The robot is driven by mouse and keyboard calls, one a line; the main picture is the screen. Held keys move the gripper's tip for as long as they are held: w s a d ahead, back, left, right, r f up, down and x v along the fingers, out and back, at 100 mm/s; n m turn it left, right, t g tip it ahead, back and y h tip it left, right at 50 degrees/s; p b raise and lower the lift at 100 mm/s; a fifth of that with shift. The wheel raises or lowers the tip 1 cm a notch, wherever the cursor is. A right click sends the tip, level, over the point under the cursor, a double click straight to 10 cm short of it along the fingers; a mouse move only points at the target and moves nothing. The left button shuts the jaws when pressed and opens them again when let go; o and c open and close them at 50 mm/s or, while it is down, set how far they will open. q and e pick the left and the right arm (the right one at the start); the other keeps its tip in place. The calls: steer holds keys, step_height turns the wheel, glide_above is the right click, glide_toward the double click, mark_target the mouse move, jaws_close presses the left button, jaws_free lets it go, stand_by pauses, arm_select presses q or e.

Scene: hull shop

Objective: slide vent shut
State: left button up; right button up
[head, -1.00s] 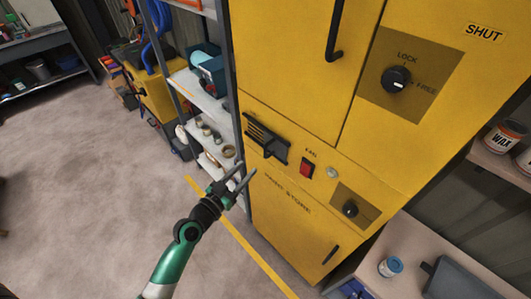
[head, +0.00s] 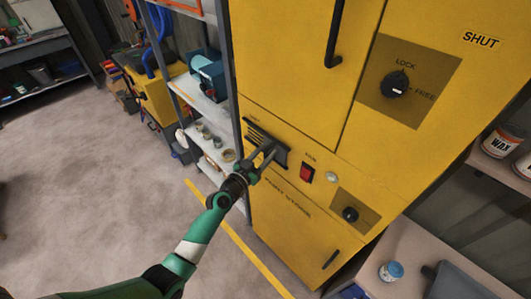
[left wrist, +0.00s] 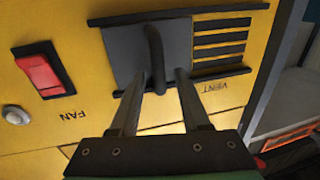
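The vent (head: 251,133) is on the yellow cabinet's front, left of the fan switch. In the left wrist view, where its label is upside down, the vent's slots (left wrist: 220,38) show uncovered on the right. A grey slide plate (left wrist: 122,48) with a dark upright handle (left wrist: 154,45) sits between rails on the left. My left gripper (head: 265,152) is at the vent. In the left wrist view its fingers (left wrist: 161,72) are open, one each side of the handle's lower end, with gaps showing. Whether either finger touches the handle is unclear. My right gripper is not in view.
A red fan switch (head: 306,172) and a small round light (head: 331,177) are right of the vent. A lock knob (head: 395,84) is above, and another knob (head: 350,214) below. A shelf rack (head: 207,100) stands close on the left. The floor in front is clear.

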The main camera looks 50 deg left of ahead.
arm_select(q)
jaws_close()
steer(key=shift+r, duration=0.1)
stand_by(1.1)
